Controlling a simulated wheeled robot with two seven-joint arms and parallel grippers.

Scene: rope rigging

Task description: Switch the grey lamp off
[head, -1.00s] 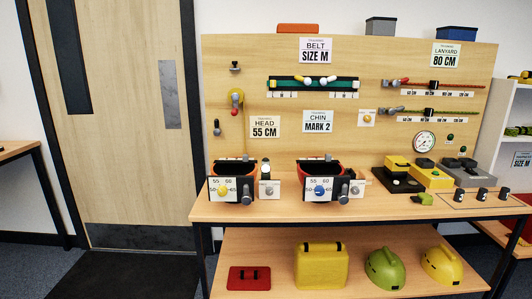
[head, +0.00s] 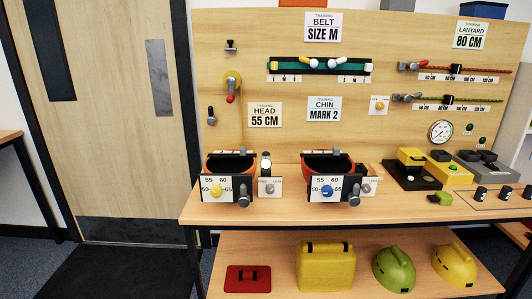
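No object is plainly marked as the grey lamp. A grey block-shaped device with a black top (head: 492,168) stands at the right end of the bench; whether it is the lamp, and whether anything on it is lit, I cannot tell. Several black knobs, one of them here (head: 481,193), stand on a wooden panel in front of it at the right edge. Small green round parts, one here (head: 469,130), sit on the backboard above the device. Neither of my grippers shows in the head view.
The bench (head: 300,211) holds a yellow device (head: 458,174) and two black-and-red dial units, with a blue dial (head: 327,191) and a yellow dial (head: 216,191). A shelf below carries a red case (head: 248,280), a yellow case (head: 327,268) and two helmets. A door stands left.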

